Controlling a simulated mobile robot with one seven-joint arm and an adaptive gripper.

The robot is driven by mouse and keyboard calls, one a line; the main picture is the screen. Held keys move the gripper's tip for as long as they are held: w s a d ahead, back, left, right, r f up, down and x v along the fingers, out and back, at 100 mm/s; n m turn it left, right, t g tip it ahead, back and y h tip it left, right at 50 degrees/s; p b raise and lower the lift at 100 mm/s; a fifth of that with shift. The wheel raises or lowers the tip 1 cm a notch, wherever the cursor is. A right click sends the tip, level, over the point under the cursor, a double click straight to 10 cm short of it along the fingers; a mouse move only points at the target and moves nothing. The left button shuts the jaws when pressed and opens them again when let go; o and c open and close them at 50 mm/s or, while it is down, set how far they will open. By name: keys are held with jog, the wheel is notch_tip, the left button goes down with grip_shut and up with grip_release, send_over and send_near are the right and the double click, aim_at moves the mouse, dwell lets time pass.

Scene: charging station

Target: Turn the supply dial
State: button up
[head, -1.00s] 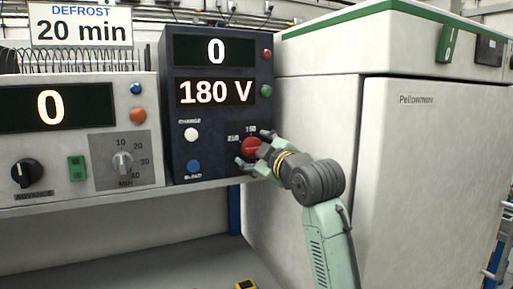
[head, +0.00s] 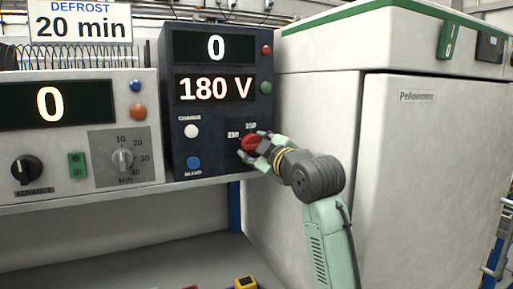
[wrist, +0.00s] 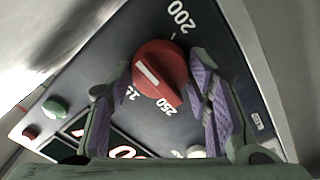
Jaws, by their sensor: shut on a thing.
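The red supply dial (head: 249,142) is on the lower right of the dark blue panel (head: 213,125). It also shows in the wrist view (wrist: 160,70), with a white pointer mark pointing up and left. The numbers 200 and 250 are printed near it; another label is partly hidden. The panel's displays read 0 (head: 215,48) and 180 V (head: 215,89).
A white charge button (head: 191,131) and a blue bleed button (head: 193,163) lie left of the dial. Red and green buttons (head: 266,88) are above it. A grey panel (head: 75,185) with knobs is on the left. A large white cabinet (head: 420,180) stands close on the right.

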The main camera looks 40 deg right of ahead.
jog(key=shift+m+p, duration=0.35)
jog(key=shift+m, duration=2.55)
jog(key=o, duration=1.2)
jog(key=v, duration=1.2)
